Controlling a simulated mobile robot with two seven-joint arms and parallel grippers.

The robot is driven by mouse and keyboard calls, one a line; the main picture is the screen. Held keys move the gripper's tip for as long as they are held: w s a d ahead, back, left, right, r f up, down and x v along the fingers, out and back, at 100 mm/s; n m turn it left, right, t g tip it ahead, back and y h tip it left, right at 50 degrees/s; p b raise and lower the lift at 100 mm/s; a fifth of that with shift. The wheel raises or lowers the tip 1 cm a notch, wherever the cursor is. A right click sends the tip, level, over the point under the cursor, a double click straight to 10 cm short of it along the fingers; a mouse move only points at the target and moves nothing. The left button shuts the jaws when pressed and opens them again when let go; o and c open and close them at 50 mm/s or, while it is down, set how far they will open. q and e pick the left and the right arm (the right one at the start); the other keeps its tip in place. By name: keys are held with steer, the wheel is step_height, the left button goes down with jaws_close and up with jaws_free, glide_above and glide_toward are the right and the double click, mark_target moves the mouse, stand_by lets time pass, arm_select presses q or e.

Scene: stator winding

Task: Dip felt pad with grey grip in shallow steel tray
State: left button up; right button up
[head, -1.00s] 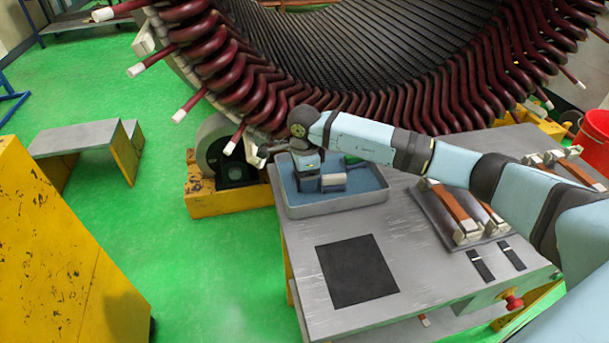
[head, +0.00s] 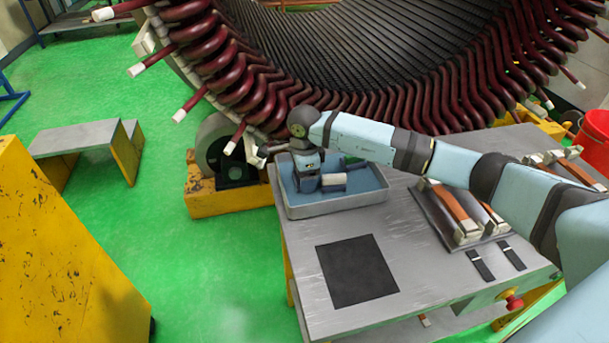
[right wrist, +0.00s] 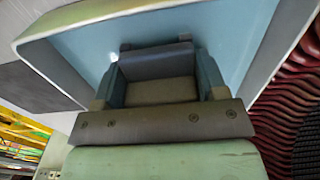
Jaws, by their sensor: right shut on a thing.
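The shallow steel tray (head: 345,207) stands at the far left corner of the grey table, with blue inside. My right gripper (head: 325,182) points down into the tray from above. It is shut on the felt pad's grey grip (head: 334,181), which shows as a small pale grey block between the fingers. In the right wrist view the grey grip (right wrist: 157,62) sits between both fingers of the gripper (right wrist: 160,85), with the tray's rim (right wrist: 90,22) around it. The pad's underside is hidden, so I cannot tell how deep it sits. My left gripper is not in view.
The large stator with dark red coils (head: 270,95) rises just behind the tray. A black mat (head: 357,270) lies on the table in front. A holder with copper-coloured bars (head: 455,212) and two small black strips (head: 496,262) are to the right.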

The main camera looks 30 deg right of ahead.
steer(key=shift+r, duration=0.1)
stand_by(0.3)
steer(key=shift+r+p, duration=2.75)
steer(key=shift+r, duration=2.7)
